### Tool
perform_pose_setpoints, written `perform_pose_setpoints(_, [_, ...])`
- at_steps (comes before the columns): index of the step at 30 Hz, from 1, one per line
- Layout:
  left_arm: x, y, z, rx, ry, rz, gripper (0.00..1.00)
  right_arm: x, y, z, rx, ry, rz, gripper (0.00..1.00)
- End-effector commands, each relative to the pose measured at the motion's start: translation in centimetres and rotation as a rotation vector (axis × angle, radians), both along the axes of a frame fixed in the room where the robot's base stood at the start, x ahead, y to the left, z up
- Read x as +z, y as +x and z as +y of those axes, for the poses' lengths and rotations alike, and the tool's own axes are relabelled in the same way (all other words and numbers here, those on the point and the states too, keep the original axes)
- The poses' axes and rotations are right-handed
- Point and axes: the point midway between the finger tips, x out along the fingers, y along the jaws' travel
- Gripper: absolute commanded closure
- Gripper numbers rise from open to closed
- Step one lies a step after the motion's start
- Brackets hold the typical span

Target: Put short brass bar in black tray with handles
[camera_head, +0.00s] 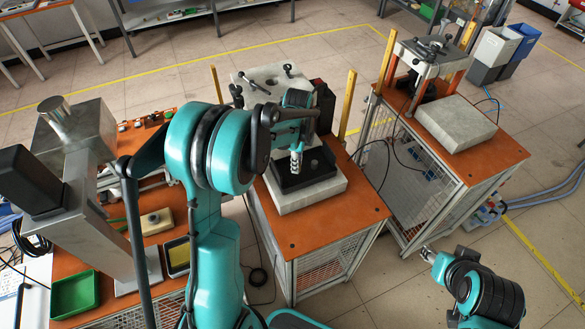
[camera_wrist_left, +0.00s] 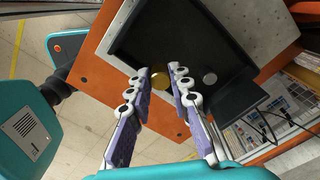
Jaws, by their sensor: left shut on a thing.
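My left gripper (camera_head: 297,160) is over the black tray (camera_head: 318,177) in the head view, its fingers pointing down. In the left wrist view, the fingertips (camera_wrist_left: 161,76) are on either side of the short brass bar (camera_wrist_left: 160,75), seen end-on as a small gold disc, and are shut on it. The black tray (camera_wrist_left: 195,35) lies behind the bar in that view; I cannot tell whether they touch. In the head view the fingers hide the bar. My right gripper (camera_head: 429,254) is low at the right, away from the tray; its opening is unclear.
The tray sits on a grey slab (camera_head: 307,197) on an orange-topped bench (camera_head: 350,212). A small grey disc (camera_wrist_left: 209,78) lies in the tray. A press stands on another bench (camera_head: 500,155) at right. A green bin (camera_head: 75,294) is at left.

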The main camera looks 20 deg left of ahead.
Motion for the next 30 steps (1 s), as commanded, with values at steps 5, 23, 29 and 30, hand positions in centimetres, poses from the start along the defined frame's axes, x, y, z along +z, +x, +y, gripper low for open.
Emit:
perform_pose_setpoints(5, [-1.6,1.2,2.4,0.001,0.0,0.0,1.0,-0.4,0.0,0.0,0.0,0.0,0.0,0.6])
perform_pose_setpoints(23, [-5.9,1.4,2.8,0.0,0.0,0.0,1.0,-1.3,0.0,0.0,0.0,0.0,0.0,0.6])
perform_pose_setpoints(29, [-6.4,1.4,2.8,0.001,0.0,0.0,1.0,-1.7,0.0,0.0,0.0,0.0,0.0,0.6])
perform_pose_setpoints(30, [-6.3,1.4,2.8,0.001,0.0,0.0,0.73,-1.6,0.0,0.0,0.0,0.0,0.0,0.6])
